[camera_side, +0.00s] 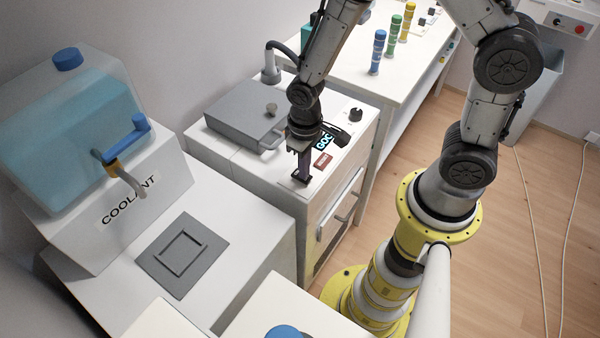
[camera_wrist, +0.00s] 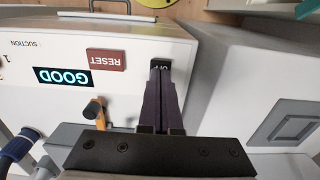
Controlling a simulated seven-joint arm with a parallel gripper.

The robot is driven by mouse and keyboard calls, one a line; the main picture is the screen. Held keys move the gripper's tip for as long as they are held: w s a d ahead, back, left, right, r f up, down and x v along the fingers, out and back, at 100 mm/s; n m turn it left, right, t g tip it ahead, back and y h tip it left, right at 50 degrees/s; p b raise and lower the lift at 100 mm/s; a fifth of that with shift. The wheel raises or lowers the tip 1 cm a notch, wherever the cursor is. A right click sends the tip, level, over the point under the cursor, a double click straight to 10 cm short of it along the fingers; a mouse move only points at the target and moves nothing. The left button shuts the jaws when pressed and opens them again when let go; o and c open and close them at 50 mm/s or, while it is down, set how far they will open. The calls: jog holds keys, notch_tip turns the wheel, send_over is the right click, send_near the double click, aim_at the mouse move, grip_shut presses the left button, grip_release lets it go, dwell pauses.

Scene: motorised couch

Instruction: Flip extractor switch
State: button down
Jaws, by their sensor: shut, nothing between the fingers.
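A small black switch (camera_wrist: 160,64) with pale lettering that looks like OFF sits on the white machine's panel (camera_wrist: 130,40), right of the red RESET button (camera_wrist: 106,59) in the wrist view. My gripper (camera_wrist: 163,75) is shut and empty, its fingertips at the switch and covering its lower part. I cannot tell whether they touch it. In the side view my gripper (camera_side: 300,181) points down at the near end of the panel, beside the red button (camera_side: 323,160). The switch is mostly hidden there. No label reading extractor is legible.
A grey lid (camera_side: 240,110) with a knob lies left of the arm. The coolant tank (camera_side: 70,110) stands farther left. A bench with coloured stacks (camera_side: 378,50) is behind.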

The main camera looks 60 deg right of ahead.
jog(key=shift+r, duration=3.35)
jog(key=s+d+r+t, duration=0.1)
jog(key=d+r+t, duration=0.15)
jog(key=r, duration=0.55)
jog(key=s+d+r+t, duration=0.1)
jog(key=r+t, duration=0.2)
jog(key=r, duration=0.6)
jog(key=s+d+r, duration=0.1)
jog(key=s+r, duration=0.1)
jog(key=s, duration=0.8)
jog(key=shift+s+d, duration=0.25)
jog(key=shift+s, duration=0.15)
